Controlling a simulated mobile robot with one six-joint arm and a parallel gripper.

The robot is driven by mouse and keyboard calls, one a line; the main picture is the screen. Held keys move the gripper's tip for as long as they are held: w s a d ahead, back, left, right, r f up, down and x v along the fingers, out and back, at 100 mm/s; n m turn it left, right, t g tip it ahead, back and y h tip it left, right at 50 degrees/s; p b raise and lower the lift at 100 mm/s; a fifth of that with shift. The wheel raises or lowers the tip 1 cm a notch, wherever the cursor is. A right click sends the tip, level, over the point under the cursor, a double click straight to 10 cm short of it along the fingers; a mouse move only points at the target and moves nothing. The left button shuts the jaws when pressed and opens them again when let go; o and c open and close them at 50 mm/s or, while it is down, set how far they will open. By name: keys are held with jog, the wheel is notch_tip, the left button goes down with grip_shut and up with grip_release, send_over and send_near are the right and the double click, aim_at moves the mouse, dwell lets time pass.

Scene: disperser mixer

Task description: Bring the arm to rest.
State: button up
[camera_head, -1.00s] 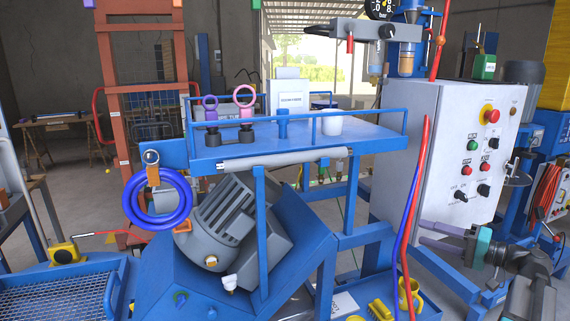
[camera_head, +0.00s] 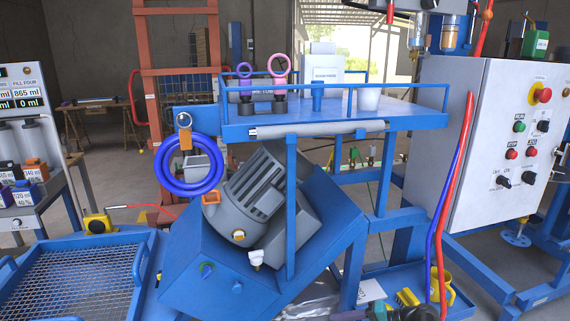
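Part of my arm's end (camera_head: 395,313) shows at the bottom edge, right of centre, as a dark shape with a bit of green. Most of it is cut off by the frame. Its fingers cannot be made out, and I cannot tell whether they hold anything. It is in front of the lower blue tray of the mixer stand.
The blue mixer stand (camera_head: 210,262) with its tilted grey motor (camera_head: 250,195) fills the middle. The control cabinet (camera_head: 475,150) stands at right. A blue mesh tray (camera_head: 75,285) is at lower left. Red and blue hoses hang beside the cabinet.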

jog(key=s+a+f+n+g+h+b, duration=0.15)
jog(key=s+a+f+g, duration=0.35)
jog(key=s+f, duration=0.7)
jog(key=s+a+f+n+g+h+b, duration=0.1)
jog(key=s+a+f+g+h+b, duration=0.15)
jog(key=s+a+f, duration=0.7)
jog(key=s+d+f+n+g+h, duration=0.15)
jog(key=s+d+f+h, duration=0.4)
jog(key=s+f, duration=0.6)
jog(key=d+f+h, duration=0.2)
jog(key=d, duration=0.5)
jog(key=shift+d, duration=0.35)
